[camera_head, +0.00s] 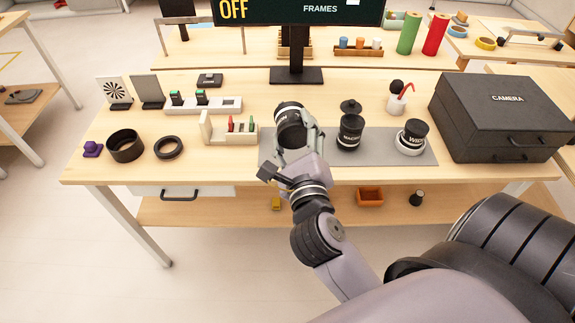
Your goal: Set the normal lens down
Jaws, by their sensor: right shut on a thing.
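My right gripper (297,142) is shut on a black cylindrical lens (290,122), the normal lens, at the middle of the table. The lens looks slightly tilted, and its white lettering is mostly covered by a finger. It shows at the left end of a grey mat (375,172); I cannot tell whether it touches anything below. A black lens marked as macro (350,130) stands upright on the mat to the right. A wide lens (412,136) with a white ring stands farther right on the mat. My left gripper is not in view.
A black camera case (502,115) fills the table's right end. A wooden slotted holder (228,131) stands close left of my gripper. Black rings (125,146) lie at the left. A monitor (297,75) stands behind. The mat's front strip is bare.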

